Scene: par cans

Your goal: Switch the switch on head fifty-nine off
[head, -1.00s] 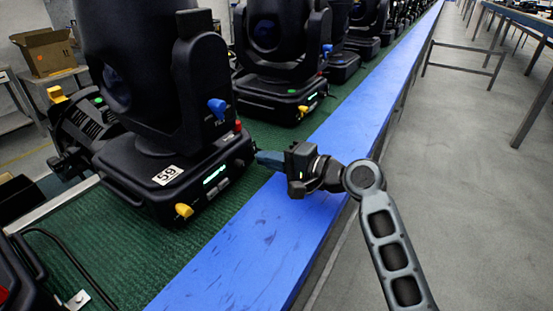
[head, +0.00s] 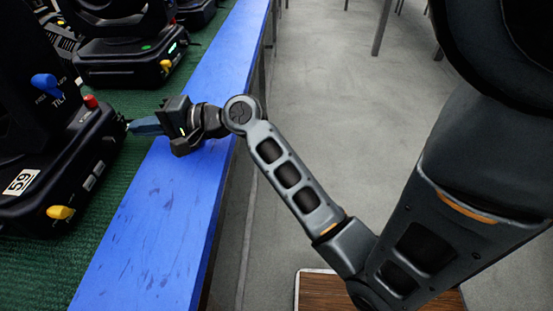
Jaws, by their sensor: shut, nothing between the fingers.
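Head fifty-nine, a black moving-head light with a white "59" label (head: 22,182), stands on the green mat at the left edge, partly cut off.
A blue table edge (head: 145,220) runs under my gripper. Another black head (head: 125,60) with a lit green panel stands behind on the green mat (head: 50,270). The grey floor (head: 320,100) to the right is clear, with table legs at the top.

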